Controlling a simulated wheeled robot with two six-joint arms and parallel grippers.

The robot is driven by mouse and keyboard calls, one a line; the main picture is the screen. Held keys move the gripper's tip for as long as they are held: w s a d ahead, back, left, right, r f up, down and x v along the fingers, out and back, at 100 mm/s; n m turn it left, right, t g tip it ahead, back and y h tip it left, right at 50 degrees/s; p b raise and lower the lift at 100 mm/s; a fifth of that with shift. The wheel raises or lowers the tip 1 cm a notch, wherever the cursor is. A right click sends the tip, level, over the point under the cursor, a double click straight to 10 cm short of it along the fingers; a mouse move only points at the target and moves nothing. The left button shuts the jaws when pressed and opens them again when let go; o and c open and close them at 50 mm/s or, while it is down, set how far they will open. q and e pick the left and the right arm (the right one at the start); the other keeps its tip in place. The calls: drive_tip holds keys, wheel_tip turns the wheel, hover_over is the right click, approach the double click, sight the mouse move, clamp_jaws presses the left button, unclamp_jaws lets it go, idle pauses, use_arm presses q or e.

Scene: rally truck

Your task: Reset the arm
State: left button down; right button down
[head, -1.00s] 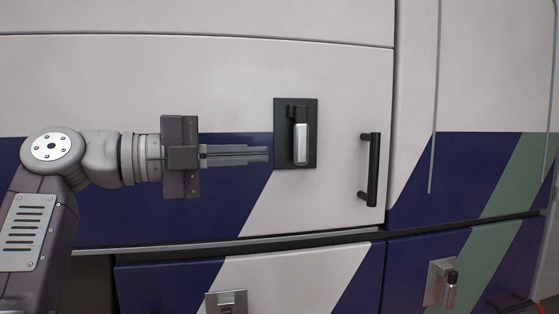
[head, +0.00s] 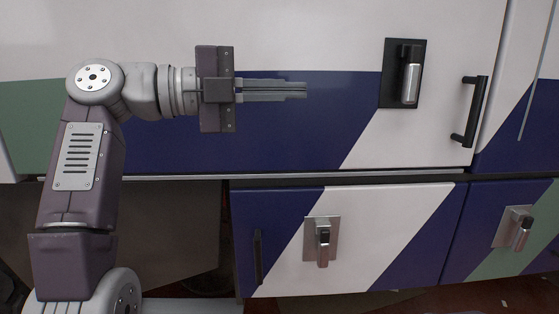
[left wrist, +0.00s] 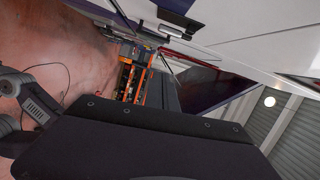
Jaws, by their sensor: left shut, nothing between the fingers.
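My left gripper (head: 305,90) comes in from the left in the head view. Its fingers are together and hold nothing. They point right, in front of the dark blue part of the truck's upper panel (head: 330,140). The black-framed latch (head: 410,75) is to the right of the fingertips, clearly apart from them. In the left wrist view a dark gripper body fills the bottom, and the fingertips cannot be made out. My right gripper is in neither view.
A black bar handle (head: 476,110) stands out right of the latch. Below are lower doors with silver latches (head: 322,240) (head: 519,228) and a dark handle (head: 258,257). A dark opening (head: 180,235) lies beside them. An orange-framed rack (left wrist: 130,80) shows in the left wrist view.

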use_arm(q)
drive_tip(key=w+f+n+t+y, duration=0.1)
drive_tip(key=w+f+n+y, duration=0.45)
drive_tip(key=f, duration=0.85)
drive_tip(key=a+f+n+g+y, duration=0.1)
drive_tip(key=a+f+n+y, duration=0.1)
drive_tip(key=f+n, duration=0.6)
drive_tip(key=a+f+n+y, duration=0.2)
drive_tip(key=a+f+n, duration=0.1)
drive_tip(key=f, duration=0.9)
drive_tip(key=s+a+f+n+g+y, duration=0.1)
drive_tip(key=s+a+f+n, duration=0.3)
drive_tip(key=f, duration=0.4)
drive_tip(key=s+a+f+n+g+y, duration=0.1)
drive_tip(key=s+a+f+n+y, duration=0.3)
drive_tip(key=f, duration=0.5)
drive_tip(key=s+a+f+n+g+y, duration=0.1)
drive_tip(key=s+a+f+n+y, duration=0.1)
drive_tip(key=s+a+f+n, duration=0.4)
drive_tip(key=s+f+n, duration=0.1)
drive_tip(key=s+f, duration=0.2)
drive_tip(key=shift+s+f+g, duration=0.15)
drive_tip(key=shift+s+g, duration=0.1)
drive_tip(key=shift+g, duration=0.05)
drive_tip(key=shift+n, duration=0.25)
